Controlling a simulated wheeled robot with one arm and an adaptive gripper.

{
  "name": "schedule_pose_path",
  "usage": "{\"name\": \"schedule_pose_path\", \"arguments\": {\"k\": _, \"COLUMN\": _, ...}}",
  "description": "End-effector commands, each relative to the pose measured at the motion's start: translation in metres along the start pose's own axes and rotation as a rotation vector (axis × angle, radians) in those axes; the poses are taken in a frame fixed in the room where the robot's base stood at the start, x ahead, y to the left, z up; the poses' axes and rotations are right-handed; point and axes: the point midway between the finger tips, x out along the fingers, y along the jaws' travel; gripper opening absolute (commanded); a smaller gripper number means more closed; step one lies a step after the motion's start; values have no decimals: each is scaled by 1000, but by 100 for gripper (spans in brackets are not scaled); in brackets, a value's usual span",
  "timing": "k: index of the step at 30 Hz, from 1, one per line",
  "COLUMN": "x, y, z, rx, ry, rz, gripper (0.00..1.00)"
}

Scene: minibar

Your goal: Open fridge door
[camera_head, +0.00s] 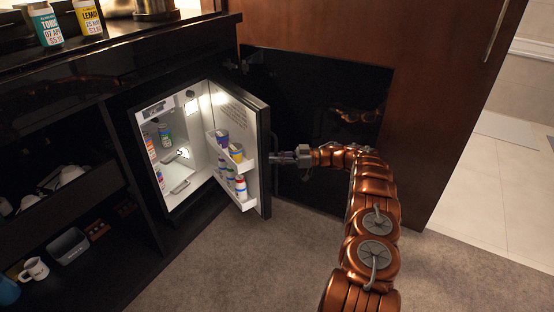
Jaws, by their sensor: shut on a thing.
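The fridge (150,120) is built into the dark cabinet, and its lit white inside shows a few bottles and cans. The fridge door (250,115) is swung wide open to the right, with cans and bottles on its white inner shelves. My gripper (277,158) is at the outer face of the door, near its free edge. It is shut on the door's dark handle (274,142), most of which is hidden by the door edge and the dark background.
A dark panel (335,95) stands behind the door and my arm. Open shelves on the left hold a white mug (34,269) and a grey container (68,246). The carpet (230,270) in front is clear.

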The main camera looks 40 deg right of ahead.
Motion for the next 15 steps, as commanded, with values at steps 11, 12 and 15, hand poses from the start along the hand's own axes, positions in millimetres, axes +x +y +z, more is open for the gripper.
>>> {"name": "schedule_pose_path", "arguments": {"k": 11, "x": 0, "y": 1, "z": -2, "rx": -2, "ry": 1, "rz": 0, "gripper": 0}}
{"name": "schedule_pose_path", "arguments": {"k": 12, "x": 0, "y": 1, "z": -2, "rx": -2, "ry": 1, "rz": 0, "gripper": 13}}
{"name": "schedule_pose_path", "arguments": {"k": 15, "x": 0, "y": 1, "z": -2, "rx": -2, "ry": 1, "rz": 0, "gripper": 23}}
